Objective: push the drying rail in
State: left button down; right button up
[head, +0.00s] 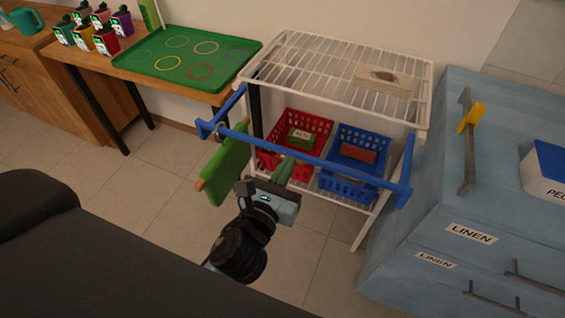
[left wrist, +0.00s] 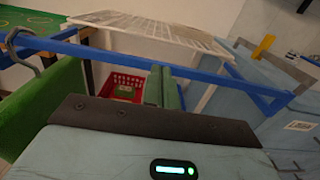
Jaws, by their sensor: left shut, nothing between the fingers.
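The blue drying rail (head: 340,169) stands out in front of the white wire rack (head: 300,62), its side arms running back to the rack. Its front bar also crosses the left wrist view (left wrist: 215,79). My left gripper (head: 284,168) is shut and empty, its green fingers close to the middle of the front bar. In the left wrist view the fingers (left wrist: 163,86) point toward the bar and overlap it; I cannot tell whether they touch it. My right gripper is not in view.
A green hanging piece (head: 226,162) is near the rail's left end. A red basket (head: 305,130) and a blue basket (head: 354,160) stand on the rack's lower shelf. A blue-grey cabinet (head: 435,230) stands close on the right. A table with a green tray (head: 190,58) is left.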

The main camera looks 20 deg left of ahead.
pick_arm(q)
jog(key=shift+w, duration=0.3)
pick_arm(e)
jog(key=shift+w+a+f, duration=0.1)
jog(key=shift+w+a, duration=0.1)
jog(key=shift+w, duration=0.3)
pick_arm(q)
jog(key=shift+d+r, duration=0.1)
